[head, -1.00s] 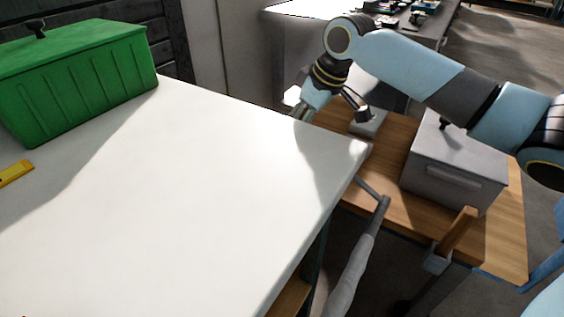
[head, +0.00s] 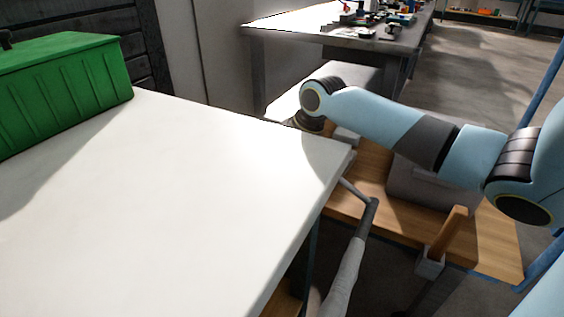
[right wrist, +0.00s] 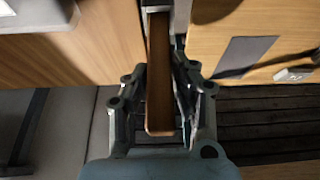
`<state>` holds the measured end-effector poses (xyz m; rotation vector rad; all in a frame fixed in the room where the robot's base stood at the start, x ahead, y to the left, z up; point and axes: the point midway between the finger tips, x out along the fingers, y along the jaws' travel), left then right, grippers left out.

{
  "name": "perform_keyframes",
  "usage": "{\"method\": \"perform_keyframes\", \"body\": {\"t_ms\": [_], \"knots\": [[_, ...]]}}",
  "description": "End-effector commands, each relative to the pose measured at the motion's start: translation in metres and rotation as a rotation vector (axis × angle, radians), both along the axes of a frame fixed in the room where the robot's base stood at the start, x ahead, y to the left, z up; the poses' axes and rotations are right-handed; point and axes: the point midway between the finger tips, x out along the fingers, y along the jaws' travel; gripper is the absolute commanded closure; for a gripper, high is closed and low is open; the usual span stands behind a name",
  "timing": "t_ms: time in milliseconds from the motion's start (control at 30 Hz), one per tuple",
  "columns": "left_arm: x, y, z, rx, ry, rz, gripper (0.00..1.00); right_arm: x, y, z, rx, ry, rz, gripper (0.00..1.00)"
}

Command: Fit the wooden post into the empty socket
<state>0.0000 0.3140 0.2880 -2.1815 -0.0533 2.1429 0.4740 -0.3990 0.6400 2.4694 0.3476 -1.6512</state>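A brown wooden post (right wrist: 159,85) runs up the middle of the right wrist view, and its near end is blunt. My right gripper (right wrist: 162,75) has a finger close against each side of the post and appears shut on it. The post's far end meets a grey fitting (right wrist: 159,4) at a wooden bench edge; I cannot tell whether it is seated inside. My left gripper is out of view.
The white table (head: 170,200) fills the left, largely bare, with a green ribbed box (head: 65,90) at its back. The wooden bench (head: 490,235) carries a grey box (head: 415,198) under my right arm. A cluttered table (head: 345,38) stands farther back.

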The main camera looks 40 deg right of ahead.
Motion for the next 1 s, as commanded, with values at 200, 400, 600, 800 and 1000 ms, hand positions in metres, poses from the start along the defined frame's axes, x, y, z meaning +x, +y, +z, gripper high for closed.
{"method": "perform_keyframes", "body": {"t_ms": [200,400,600,800,1000], "knots": [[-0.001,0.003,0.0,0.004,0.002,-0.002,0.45,0.0,0.0,0.0,0.0,0.0,0.0,0.54],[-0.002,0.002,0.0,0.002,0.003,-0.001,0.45,0.0,0.0,0.001,0.0,0.0,0.0,0.54],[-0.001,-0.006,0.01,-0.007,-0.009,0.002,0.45,-0.007,-0.003,0.024,-0.003,-0.001,0.001,0.54],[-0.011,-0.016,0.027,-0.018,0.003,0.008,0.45,-0.024,-0.008,0.069,-0.004,-0.003,0.002,0.54],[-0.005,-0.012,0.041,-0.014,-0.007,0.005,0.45,-0.038,-0.012,0.102,-0.004,-0.001,0.002,0.54]]}}
